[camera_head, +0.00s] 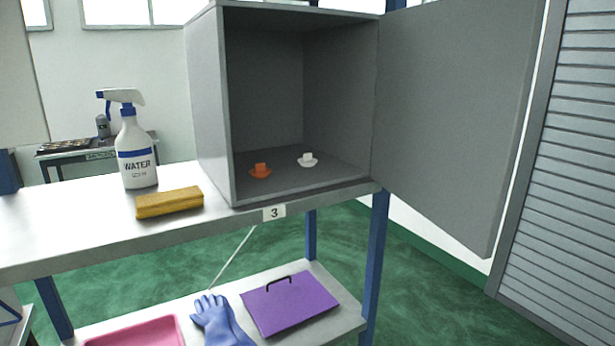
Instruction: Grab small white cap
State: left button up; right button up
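The small white cap (308,161) sits on the floor of an open grey cabinet (208,110), toward the right. It has a wide round brim with a narrower raised block on top. A similar orange cap (261,172) sits to its left and a little nearer the cabinet's front edge. The two caps are apart. Neither of my grippers shows in the head view.
The cabinet door (455,120) stands wide open to the right. On the table (60,225) left of the cabinet are a spray bottle (137,155) and a yellow sponge (169,202). The lower shelf holds a pink tray (140,333), a blue glove (220,322) and a purple panel (290,308).

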aim_at(306, 160)
jog(key=i+l+u, duration=0.2)
jog(key=l+u, duration=0.15)
jog(key=l, duration=0.5)
jog(key=l+u, duration=0.3)
jog(key=l, duration=0.55)
jog(key=l+u, duration=0.35)
jog(key=l, duration=0.55)
jog(key=j, duration=0.35)
jog(key=i+j, duration=0.15)
jog(key=j, duration=0.25)
